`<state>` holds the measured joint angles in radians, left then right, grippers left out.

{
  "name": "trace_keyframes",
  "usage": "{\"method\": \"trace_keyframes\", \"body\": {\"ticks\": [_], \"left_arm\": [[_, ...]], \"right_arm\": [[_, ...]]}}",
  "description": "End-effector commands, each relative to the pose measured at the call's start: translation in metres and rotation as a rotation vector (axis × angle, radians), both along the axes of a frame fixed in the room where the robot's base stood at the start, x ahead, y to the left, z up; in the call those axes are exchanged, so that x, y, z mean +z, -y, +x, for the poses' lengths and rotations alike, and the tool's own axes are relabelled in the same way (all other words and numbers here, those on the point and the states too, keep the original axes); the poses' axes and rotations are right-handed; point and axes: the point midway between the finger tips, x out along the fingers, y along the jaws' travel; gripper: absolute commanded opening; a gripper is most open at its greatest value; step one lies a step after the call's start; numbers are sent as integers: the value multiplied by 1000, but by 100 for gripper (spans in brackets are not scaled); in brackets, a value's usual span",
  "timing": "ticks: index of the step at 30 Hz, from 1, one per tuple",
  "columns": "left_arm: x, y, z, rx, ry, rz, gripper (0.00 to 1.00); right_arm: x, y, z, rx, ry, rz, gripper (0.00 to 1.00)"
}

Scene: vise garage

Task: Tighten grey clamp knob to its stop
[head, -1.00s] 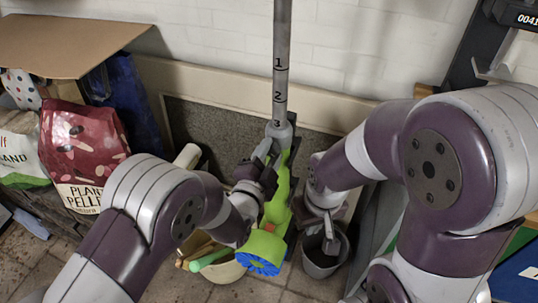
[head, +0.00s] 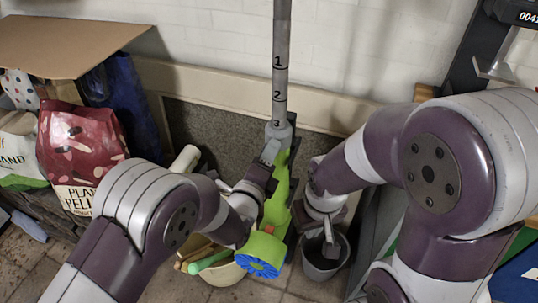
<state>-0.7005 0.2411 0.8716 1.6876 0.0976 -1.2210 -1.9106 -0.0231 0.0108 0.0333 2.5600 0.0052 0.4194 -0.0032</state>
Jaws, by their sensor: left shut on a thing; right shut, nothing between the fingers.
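A grey pole marked 1, 2 and 3 (head: 281,60) runs down into a grey clamp knob (head: 279,131), just above a bright green body (head: 280,195). My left gripper (head: 270,152) comes in from the left, with its fingers at the lower left of the knob. It is shut on the knob; the exact contact is small and partly hidden by the gripper. My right gripper (head: 330,240) is shut and empty, pointing down to the right of the green body and apart from the knob.
A blue disc (head: 258,269) sits at the green body's lower end, by a basket (head: 222,273) of tools. A dark bucket (head: 324,262) stands under my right gripper. Bags, including a red one (head: 80,150), and cardboard (head: 70,42) fill the left. A pale wall is behind.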

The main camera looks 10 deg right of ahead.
Motion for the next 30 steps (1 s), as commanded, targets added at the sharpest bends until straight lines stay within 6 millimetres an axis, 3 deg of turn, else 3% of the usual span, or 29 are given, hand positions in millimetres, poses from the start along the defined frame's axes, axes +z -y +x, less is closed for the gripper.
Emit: {"method": "trace_keyframes", "body": {"ticks": [10, 26, 27, 29, 30], "left_arm": [[-2, 0, 0, -1, 72, 111, 9], [-2, -1, 0, -1, 85, 131, 9], [-2, -1, 0, -1, 85, 131, 43], [-2, -1, 0, -1, 85, 131, 62], [-2, 0, 0, -1, 86, 130, 65]], "right_arm": [[-1, 0, 0, 0, 0, 0, 0], [-1, 0, 0, 0, 0, 0, 0], [-1, 0, 0, 0, 0, 0, 0], [-1, 0, 0, 0, 0, 0, 0], [-1, 0, 0, 0, 0, 0, 0]]}}
